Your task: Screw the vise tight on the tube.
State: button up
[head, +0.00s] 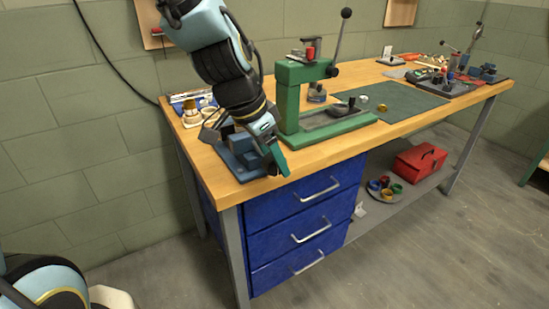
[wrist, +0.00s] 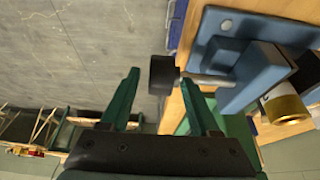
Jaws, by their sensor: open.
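The blue vise (head: 240,158) sits at the left front corner of the wooden bench, partly behind my arm. In the wrist view the vise (wrist: 255,75) shows its steel screw (wrist: 208,80) ending in a black knob (wrist: 163,72). A tube with a brass-coloured band (wrist: 285,106) is beside the vise's blue jaw; whether the jaw touches it is unclear. My gripper (head: 284,172) is at the bench's front edge, by the vise. In the wrist view my gripper (wrist: 159,78) is open, its two green fingers either side of the knob, with the tips near it.
A green arbor press (head: 292,100) stands on the bench just right of my gripper. Behind the vise are small cups (head: 190,112). A green mat (head: 395,100) lies further right. Blue drawers (head: 300,215) are below the bench edge, and floor is open in front.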

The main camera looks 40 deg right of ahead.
jog(key=shift+d+f, duration=0.1)
jog(key=shift+f, duration=0.1)
jog(key=shift+s, duration=0.1)
grip_shut()
dwell(0.4)
